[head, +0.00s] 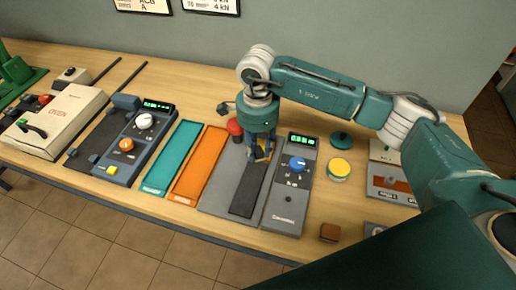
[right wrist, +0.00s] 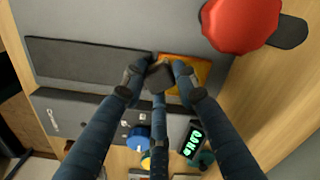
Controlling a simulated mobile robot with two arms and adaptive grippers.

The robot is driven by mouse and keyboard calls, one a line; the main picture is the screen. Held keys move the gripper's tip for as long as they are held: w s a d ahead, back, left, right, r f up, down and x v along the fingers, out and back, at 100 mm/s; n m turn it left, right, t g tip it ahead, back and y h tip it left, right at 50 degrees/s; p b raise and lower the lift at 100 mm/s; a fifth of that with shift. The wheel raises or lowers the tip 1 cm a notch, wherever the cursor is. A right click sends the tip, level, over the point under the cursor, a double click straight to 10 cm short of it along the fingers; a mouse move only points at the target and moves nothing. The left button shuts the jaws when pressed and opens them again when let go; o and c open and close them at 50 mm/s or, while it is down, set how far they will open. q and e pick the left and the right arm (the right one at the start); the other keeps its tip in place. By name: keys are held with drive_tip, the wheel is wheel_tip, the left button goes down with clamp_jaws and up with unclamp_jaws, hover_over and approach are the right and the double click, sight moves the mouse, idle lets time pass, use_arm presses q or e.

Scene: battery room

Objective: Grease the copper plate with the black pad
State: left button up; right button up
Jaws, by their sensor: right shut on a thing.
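My right gripper (head: 262,153) is over the far end of a grey press-like station. In the right wrist view its fingers (right wrist: 160,80) are shut on a small dark block, which looks like the black pad (right wrist: 159,75). The copper plate (right wrist: 200,70) lies flat beneath it, orange-brown and partly hidden by the fingers. The pad is over the plate's edge nearest the dark strip; I cannot tell whether they touch. In the head view the fingers mostly hide pad and plate. An open round tin with yellow contents (head: 339,167) stands to the right. My left gripper is not in view.
A red knob (right wrist: 240,20) rises close beside the plate. A dark strip (right wrist: 85,60) continues from the plate. A control box with a blue dial (head: 297,164) borders the station. Teal (head: 172,158) and orange (head: 199,168) trays lie left. A brown block (head: 330,232) sits near the front edge.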

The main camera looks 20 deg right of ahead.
drive_tip(key=r, duration=0.1)
drive_tip(key=r+p, duration=0.1)
drive_tip(key=r, duration=0.1)
drive_tip(key=shift+s+a, duration=0.2)
drive_tip(key=shift+s, duration=0.15)
drive_tip(key=shift+w+d+r+p, duration=0.2)
drive_tip(key=shift+r+p, duration=0.1)
drive_tip(key=shift+r, duration=0.25)
wheel_tip(320, 180, up, 3)
drive_tip(key=shift+s+a+r+p, duration=0.1)
drive_tip(key=shift+a+r+p, duration=0.05)
drive_tip(key=shift+p, duration=0.55)
drive_tip(key=shift+r, duration=0.35)
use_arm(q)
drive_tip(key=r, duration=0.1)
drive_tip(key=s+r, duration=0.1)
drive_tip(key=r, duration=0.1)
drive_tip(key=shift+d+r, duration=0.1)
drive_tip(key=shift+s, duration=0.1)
